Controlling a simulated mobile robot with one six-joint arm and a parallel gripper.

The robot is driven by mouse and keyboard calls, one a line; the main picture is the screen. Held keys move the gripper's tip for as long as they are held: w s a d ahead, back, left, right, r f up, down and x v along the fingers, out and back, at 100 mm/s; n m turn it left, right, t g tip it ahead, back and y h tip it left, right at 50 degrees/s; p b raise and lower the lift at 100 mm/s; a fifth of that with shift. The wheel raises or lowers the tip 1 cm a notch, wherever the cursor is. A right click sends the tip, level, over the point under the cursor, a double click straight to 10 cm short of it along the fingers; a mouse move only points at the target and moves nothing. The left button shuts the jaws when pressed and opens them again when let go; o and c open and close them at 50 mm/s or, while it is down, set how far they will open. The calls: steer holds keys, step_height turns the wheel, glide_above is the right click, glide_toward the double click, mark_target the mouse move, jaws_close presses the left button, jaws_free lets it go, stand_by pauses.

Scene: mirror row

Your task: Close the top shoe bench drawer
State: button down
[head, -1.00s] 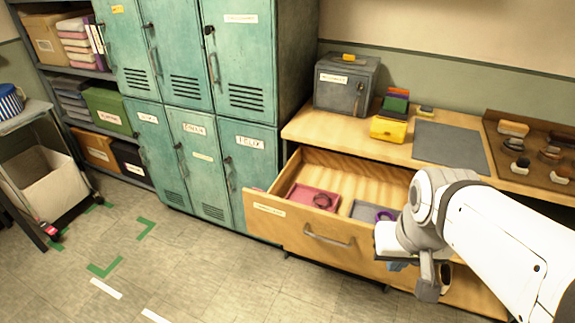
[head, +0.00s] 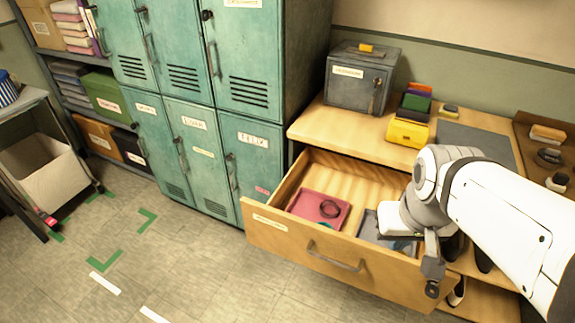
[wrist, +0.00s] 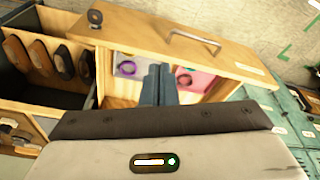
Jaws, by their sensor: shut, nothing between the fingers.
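The top shoe bench drawer (head: 330,258) is pulled out, with its bar handle (head: 335,258) on the wooden front. Inside are a pink tray (head: 306,204) with a dark ring and a teal item, and a grey tray (head: 368,232) partly hidden by my arm. The wrist view also shows the drawer front (wrist: 150,30), its handle (wrist: 194,38) and a purple ring (wrist: 127,68) in the grey tray. My gripper (wrist: 157,72) is shut and empty. Its fingers overlap the drawer's inside in the wrist view, between the two trays. I cannot tell whether they touch anything.
The bench top (head: 345,130) carries a grey lockbox (head: 358,82), a yellow holder (head: 406,132) and a dark mat (head: 475,142). Teal lockers (head: 250,165) stand left of the bench. Shoes (wrist: 40,58) show on a shelf beside the drawer. The floor (head: 215,285) before the drawer is clear.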

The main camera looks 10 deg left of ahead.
steer(key=w+a+f+n+b, duration=0.5)
steer(key=a+n, duration=0.1)
steer(key=n, duration=0.3)
steer(key=n+b, duration=1)
steer(key=n, duration=1.2)
glide_toward(270, 237)
steer(key=s+a+r, duration=0.1)
steer(key=s+r, duration=0.2)
steer(key=s, duration=0.3)
steer(key=shift+n+h, duration=0.3)
steer(key=shift+h, duration=0.1)
steer(key=w+f+b, duration=0.1)
steer(key=f, duration=0.2)
steer(key=w+d+f+b, duration=0.1)
steer(key=w+f, duration=0.1)
steer(key=f, duration=0.1)
steer(key=w+f+b, duration=0.1)
steer(key=w+f, duration=0.1)
steer(key=f, duration=0.2)
steer(key=shift+w+d, duration=0.1)
steer(key=shift+d, duration=0.05)
steer(key=shift+w+d+r, duration=0.1)
steer(key=shift+w, duration=0.25)
steer(key=shift+w, duration=0.1)
